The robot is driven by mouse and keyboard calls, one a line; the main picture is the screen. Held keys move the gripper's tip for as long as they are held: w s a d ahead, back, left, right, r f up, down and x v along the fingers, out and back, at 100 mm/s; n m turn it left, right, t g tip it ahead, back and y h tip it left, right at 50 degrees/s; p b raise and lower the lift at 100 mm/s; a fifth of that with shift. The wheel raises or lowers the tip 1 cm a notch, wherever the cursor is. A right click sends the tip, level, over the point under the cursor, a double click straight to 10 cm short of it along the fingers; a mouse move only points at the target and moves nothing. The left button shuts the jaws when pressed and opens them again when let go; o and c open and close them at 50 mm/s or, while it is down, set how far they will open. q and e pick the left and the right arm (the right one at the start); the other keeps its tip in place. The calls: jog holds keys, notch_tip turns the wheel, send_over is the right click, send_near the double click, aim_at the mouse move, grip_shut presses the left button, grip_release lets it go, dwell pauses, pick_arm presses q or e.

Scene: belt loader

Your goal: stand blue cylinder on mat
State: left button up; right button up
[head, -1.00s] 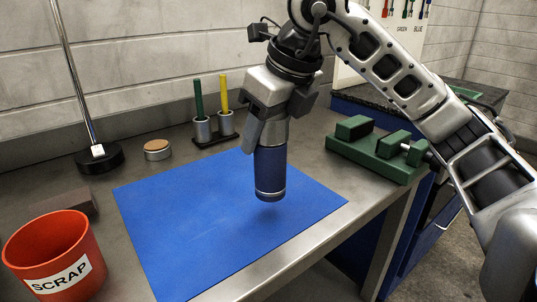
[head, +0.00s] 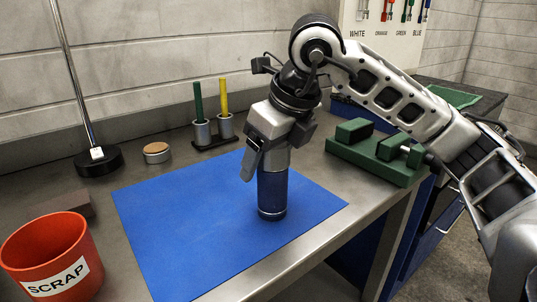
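The blue cylinder (head: 272,192) with silver bands stands upright on the blue mat (head: 185,235), near its right side. Its base appears to touch the mat, with no gap visible beneath it. My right gripper (head: 262,165) is above and around its upper part, pointing down. The near finger stands off to the cylinder's left, so the gripper looks open. The other finger is mostly hidden. My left gripper is not in view.
An orange scrap bin (head: 45,245) and a brown block (head: 68,207) are at left. Behind the mat are a lamp base (head: 98,162), a cork-topped disc (head: 156,153) and a pen holder (head: 215,140). A green vise (head: 376,152) stands at right. The mat's left part is clear.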

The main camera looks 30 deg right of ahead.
jog(key=shift+r, duration=0.4)
pick_arm(q)
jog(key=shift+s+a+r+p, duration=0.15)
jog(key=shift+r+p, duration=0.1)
jog(key=shift+p, duration=0.8)
pick_arm(e)
jog(key=v, duration=1.1)
jog(key=shift+s+r, duration=0.2)
jog(key=shift+s, duration=0.05)
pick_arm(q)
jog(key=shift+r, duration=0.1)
